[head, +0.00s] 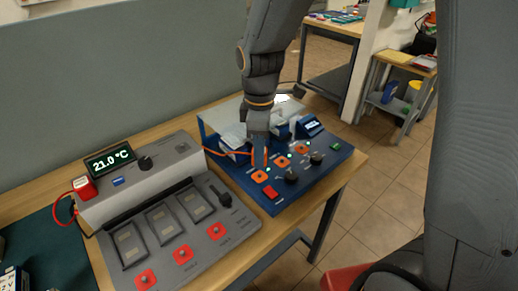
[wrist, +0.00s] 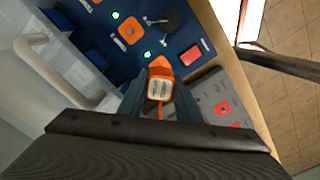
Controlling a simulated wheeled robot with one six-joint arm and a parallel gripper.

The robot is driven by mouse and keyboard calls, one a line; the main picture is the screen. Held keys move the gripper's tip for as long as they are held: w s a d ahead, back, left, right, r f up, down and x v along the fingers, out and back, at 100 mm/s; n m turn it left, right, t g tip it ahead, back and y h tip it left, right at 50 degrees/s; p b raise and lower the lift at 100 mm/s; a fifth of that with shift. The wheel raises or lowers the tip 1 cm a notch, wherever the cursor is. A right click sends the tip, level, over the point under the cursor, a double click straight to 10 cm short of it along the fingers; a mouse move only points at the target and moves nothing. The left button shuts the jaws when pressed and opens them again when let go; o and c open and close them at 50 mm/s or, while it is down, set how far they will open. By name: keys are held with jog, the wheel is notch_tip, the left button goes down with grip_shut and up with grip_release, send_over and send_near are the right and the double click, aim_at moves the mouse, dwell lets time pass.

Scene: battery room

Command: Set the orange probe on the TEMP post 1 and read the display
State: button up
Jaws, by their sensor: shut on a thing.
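My gripper (head: 258,145) points down over the blue panel (head: 319,182) and is shut on the orange probe (wrist: 160,78). Its fingers hide much of the probe in the head view. The probe is just above or at the nearest orange post pad (head: 261,176); I cannot tell whether they touch. Two more orange pads, a middle one (head: 281,162) and a far one (head: 301,148), lie behind it. Post labels are too small to read. An orange cable (head: 228,153) runs left from the probe. The display (head: 110,161) on the grey unit reads 21.0 °C.
The blue panel carries black knobs (head: 291,177), a red switch (head: 270,193) and a small tilted screen (head: 312,125). A clear cover (head: 225,118) stands at its back left. The grey unit (head: 192,240) with red buttons fills the bench left of it. Bare bench lies along the right edge.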

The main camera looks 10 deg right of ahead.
aim_at(260, 174)
jog(key=shift+f+b, duration=1.8)
jog(key=shift+f, duration=0.55)
jog(key=shift+p, duration=0.6)
jog(key=shift+f+b, duration=0.35)
jog(key=shift+f, duration=0.25)
jog(key=o, duration=0.8)
jog(key=shift+r, duration=0.1)
jog(key=shift+r+p, duration=4.75)
jog(key=shift+r, duration=0.7)
